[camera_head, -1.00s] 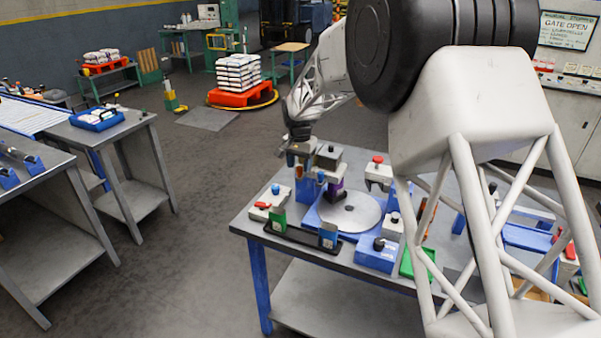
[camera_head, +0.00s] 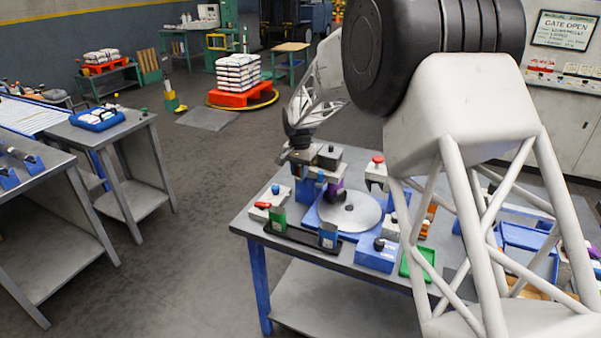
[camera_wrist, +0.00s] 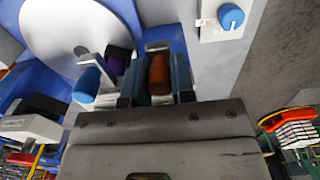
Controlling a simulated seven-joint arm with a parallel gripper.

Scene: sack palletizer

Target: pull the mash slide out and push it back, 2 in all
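My gripper (camera_wrist: 158,83) points down at the left back of the bench fixture. In the wrist view its two blue-grey fingers close on both sides of an orange-brown rounded handle (camera_wrist: 159,75). This handle seems to belong to the mash slide, but no label is readable and the slide's body is mostly hidden below my gripper. In the head view my gripper (camera_head: 300,158) is small and the handle cannot be made out. A blue knob (camera_wrist: 87,84) and a purple part (camera_wrist: 116,66) stand left of the fingers in the wrist view.
A round grey plate (camera_head: 352,213) on a blue base lies beside my gripper. A white block with a blue knob (camera_wrist: 230,17) stands close to the right in the wrist view. A blue box (camera_head: 376,257) and a green tray (camera_head: 418,264) are nearer the front.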

